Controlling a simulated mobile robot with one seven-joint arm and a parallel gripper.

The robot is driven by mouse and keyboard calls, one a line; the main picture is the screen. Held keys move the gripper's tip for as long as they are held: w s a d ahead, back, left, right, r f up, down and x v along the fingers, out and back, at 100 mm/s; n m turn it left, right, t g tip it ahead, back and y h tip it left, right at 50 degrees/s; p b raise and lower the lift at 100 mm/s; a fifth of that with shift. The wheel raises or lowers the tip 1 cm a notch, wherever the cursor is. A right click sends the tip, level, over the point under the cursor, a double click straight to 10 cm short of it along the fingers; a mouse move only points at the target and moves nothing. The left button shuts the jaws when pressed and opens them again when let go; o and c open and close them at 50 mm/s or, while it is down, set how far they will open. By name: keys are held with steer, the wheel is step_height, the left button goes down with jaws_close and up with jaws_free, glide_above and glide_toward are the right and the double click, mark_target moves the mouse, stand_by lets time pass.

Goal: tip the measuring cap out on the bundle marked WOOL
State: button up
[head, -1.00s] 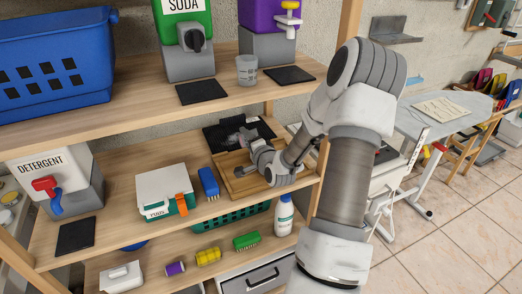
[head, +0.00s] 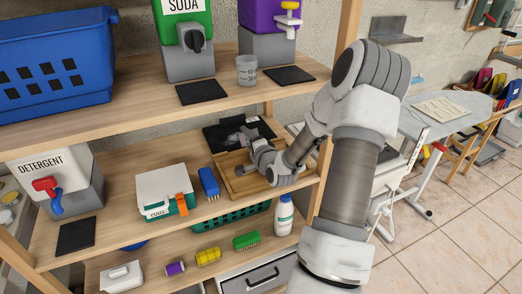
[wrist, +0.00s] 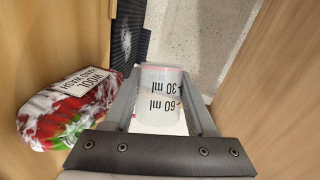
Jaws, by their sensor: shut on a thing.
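My gripper (wrist: 160,100) is shut on a clear measuring cap (wrist: 157,120), marked 30 ml and 60 ml, with lettering upside down in the wrist view. A pinkish line shows at the cap's far end; I cannot tell what it holds. The bundle marked WOOL (wrist: 60,110), red, white and green with a white hand-wash label, lies left of the gripper in the wrist view, apart from the cap. In the head view my gripper (head: 250,142) is over the wooden tray (head: 236,187) on the middle shelf; the cap and bundle are not clear there.
A dark pad (head: 218,134) lies behind the tray. A blue brush (head: 208,182) and white box (head: 166,188) stand left of it. Above are a clear cup (head: 247,69) and the SODA dispenser (head: 185,35); the DETERGENT dispenser (head: 50,170) is at left. The upper shelf overhangs.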

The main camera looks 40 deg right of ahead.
steer(key=shift+d+r+m, duration=0.15)
steer(key=shift+r+m, duration=0.15)
steer(key=shift+m, duration=0.3)
stand_by(1.5)
steer(key=n, duration=0.1)
steer(key=a+f+n, duration=0.1)
steer(key=shift+w+f+n+b, duration=0.15)
steer(key=shift+w+n+b, duration=0.05)
steer(key=shift+n+b, duration=0.15)
steer(key=shift+r+n+g+h, duration=0.3)
steer(key=shift+r+n+g, duration=0.1)
steer(key=shift+n, duration=0.05)
steer(key=shift+s+d, duration=0.1)
steer(key=shift+d, duration=0.05)
steer(key=shift+r, duration=0.1)
